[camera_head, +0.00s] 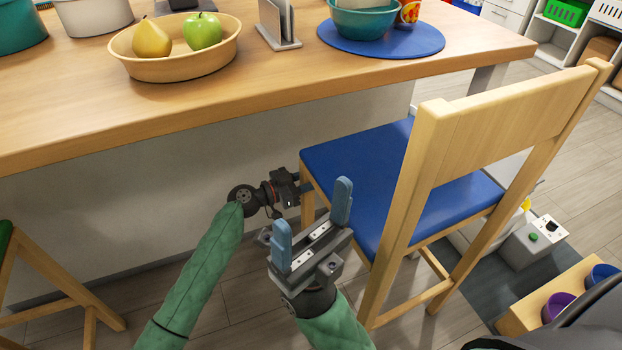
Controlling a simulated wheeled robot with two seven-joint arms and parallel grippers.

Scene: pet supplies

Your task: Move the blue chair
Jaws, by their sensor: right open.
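The blue chair (350,161) has a blue seat and a light wooden frame, and stands upright beside the table. Its wooden backrest (510,118) faces the right side of the view. My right gripper (312,229) is open and empty, with its blue fingertips apart, in front of the chair's near left side. My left gripper (291,189) is beyond it, close to the chair's front left leg and seat edge. Its fingers are small and partly hidden, so I cannot tell whether it touches the leg.
The wooden table (300,82) spans the back, with a fruit bowl (175,68) and a blue placemat (425,42) on it. A green-seated stool (50,285) stands at the lower left. A grey-white box (530,245) and a wooden holder with cups (515,318) are at the right.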

